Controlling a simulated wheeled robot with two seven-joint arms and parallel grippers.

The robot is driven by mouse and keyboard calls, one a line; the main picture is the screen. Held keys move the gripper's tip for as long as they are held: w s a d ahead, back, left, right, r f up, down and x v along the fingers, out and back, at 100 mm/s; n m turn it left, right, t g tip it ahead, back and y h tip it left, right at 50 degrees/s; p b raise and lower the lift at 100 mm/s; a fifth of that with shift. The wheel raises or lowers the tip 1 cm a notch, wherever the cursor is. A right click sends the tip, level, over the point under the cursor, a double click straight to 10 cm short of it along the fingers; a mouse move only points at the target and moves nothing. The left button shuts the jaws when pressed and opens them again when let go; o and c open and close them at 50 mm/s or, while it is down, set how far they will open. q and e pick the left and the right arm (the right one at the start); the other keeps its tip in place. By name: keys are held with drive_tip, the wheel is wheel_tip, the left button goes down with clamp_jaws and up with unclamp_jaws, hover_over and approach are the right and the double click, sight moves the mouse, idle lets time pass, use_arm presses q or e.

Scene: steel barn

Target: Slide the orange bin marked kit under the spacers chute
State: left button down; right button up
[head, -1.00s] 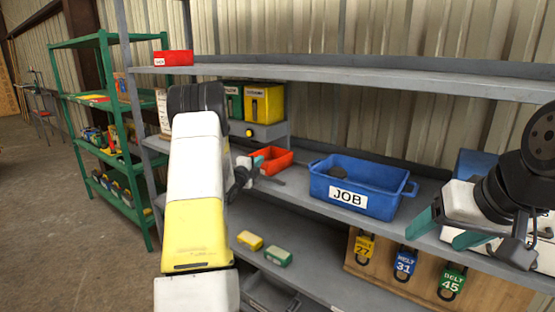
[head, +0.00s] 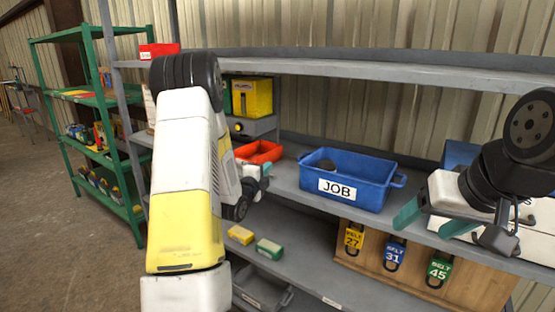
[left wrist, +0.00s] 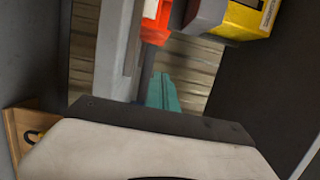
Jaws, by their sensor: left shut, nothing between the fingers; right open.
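An open orange-red bin (head: 259,151) sits on the middle shelf, just in front of and below the dispenser unit; no kit mark is readable. A yellow dispenser (head: 252,97) and a green one stand above a grey chute base (head: 258,126); their labels are too small to read. My left gripper (head: 266,170) is shut and empty at the bin's near side; whether it touches cannot be told. In the left wrist view its teal fingers (left wrist: 162,92) point towards the orange bin (left wrist: 156,24), with the yellow dispenser (left wrist: 243,18) beyond. My right gripper (head: 424,220) is open and empty at the right.
A blue JOB bin (head: 350,180) stands right of the orange bin on the same shelf. A small red box (head: 159,50) sits on the top shelf. Yellow and green blocks (head: 269,248) lie on the lower shelf. Belt tags hang on a wooden board (head: 420,275). A green rack (head: 93,125) stands left.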

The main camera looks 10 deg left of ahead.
sight(265, 158)
use_arm(q)
drive_tip(key=w, duration=0.7)
drive_tip(key=shift+w+d, duration=0.15)
drive_tip(key=shift+d, duration=0.15)
drive_tip(key=a, duration=0.3)
drive_tip(key=shift+w, duration=0.4)
drive_tip(key=shift+w+a, duration=0.1)
drive_tip(key=shift+a, duration=0.15)
